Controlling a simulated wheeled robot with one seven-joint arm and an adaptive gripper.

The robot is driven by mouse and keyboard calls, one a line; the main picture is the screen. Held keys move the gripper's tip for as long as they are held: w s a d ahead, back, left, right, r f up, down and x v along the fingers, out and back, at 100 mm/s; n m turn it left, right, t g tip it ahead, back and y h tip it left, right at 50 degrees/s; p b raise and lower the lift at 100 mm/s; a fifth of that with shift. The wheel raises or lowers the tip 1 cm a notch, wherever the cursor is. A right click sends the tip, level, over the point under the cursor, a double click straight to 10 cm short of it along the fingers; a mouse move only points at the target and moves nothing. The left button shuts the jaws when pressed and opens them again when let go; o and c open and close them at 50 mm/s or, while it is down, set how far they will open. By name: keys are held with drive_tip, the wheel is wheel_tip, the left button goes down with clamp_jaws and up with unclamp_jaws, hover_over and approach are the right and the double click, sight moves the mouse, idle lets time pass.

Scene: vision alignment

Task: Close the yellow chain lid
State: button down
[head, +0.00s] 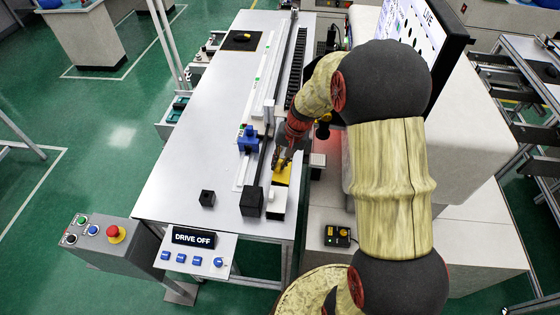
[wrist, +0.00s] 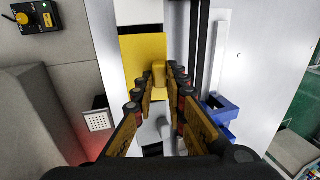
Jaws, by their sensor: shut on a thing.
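The yellow chain lid (head: 284,176) is a small flat yellow plate on the long grey table, near its front right. In the wrist view the yellow lid (wrist: 140,62) fills the upper middle, with a raised yellow knob (wrist: 158,72) at its right. My gripper (head: 279,162) reaches down onto the lid from behind. In the wrist view the fingertips of my gripper (wrist: 163,76) are on either side of the knob and shut on it. The fingers partly hide the strip under the lid, so I cannot tell exactly how its front edge sits.
A white block (head: 276,205) and a black box (head: 251,202) stand in front of the lid. A blue fixture (head: 248,138) stands to its left; a small black cube (head: 207,198) lies further left. A large monitor (head: 415,35) stands at the right. The table's left middle is clear.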

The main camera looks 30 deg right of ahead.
drive_tip(key=shift+w+a+f+g+h+p, duration=0.2)
drive_tip(key=shift+a+g+h+p, duration=0.45)
drive_tip(key=shift+p, duration=1.45)
drive_tip(key=shift+w+d+f+g+h+p, duration=0.15)
drive_tip(key=shift+f+g+h+p, duration=0.2)
drive_tip(key=shift+h, duration=0.3)
drive_tip(key=c, duration=1.8)
unclamp_jaws()
drive_tip(key=shift+f, duration=0.1)
wheel_tip(320, 180, up, 12)
